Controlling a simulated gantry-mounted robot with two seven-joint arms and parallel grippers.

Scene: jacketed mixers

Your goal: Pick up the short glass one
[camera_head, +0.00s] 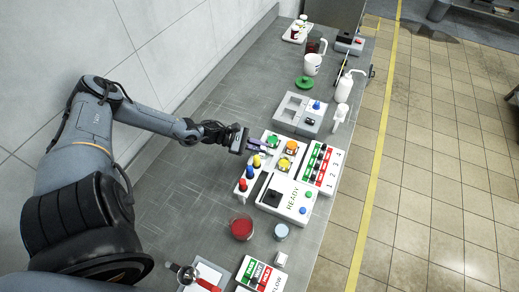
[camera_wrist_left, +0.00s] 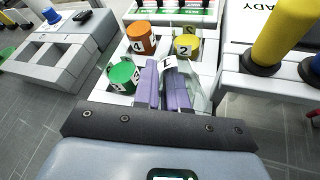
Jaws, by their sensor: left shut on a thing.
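My left gripper (camera_head: 262,147) reaches in from the left over a white block of numbered round pieces. In the left wrist view its purple fingers (camera_wrist_left: 172,80) are closed on a clear glass piece (camera_wrist_left: 196,92) with a white label, partly hidden by the fingers. The glass piece sits low at the block; I cannot tell whether it is lifted. Around it are a green piece (camera_wrist_left: 123,76), an orange piece labelled 4 (camera_wrist_left: 141,38) and a yellow piece labelled 2 (camera_wrist_left: 187,46). My right gripper is out of view.
A panel of red, yellow and blue knobs (camera_head: 248,182) stands close beside the left gripper. A READY device (camera_head: 290,198) and a red-green switch panel (camera_head: 319,166) are nearby. A red dish (camera_head: 241,229), a white bottle (camera_head: 344,88) and a grey compartment tray (camera_head: 291,106) stand along the bench.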

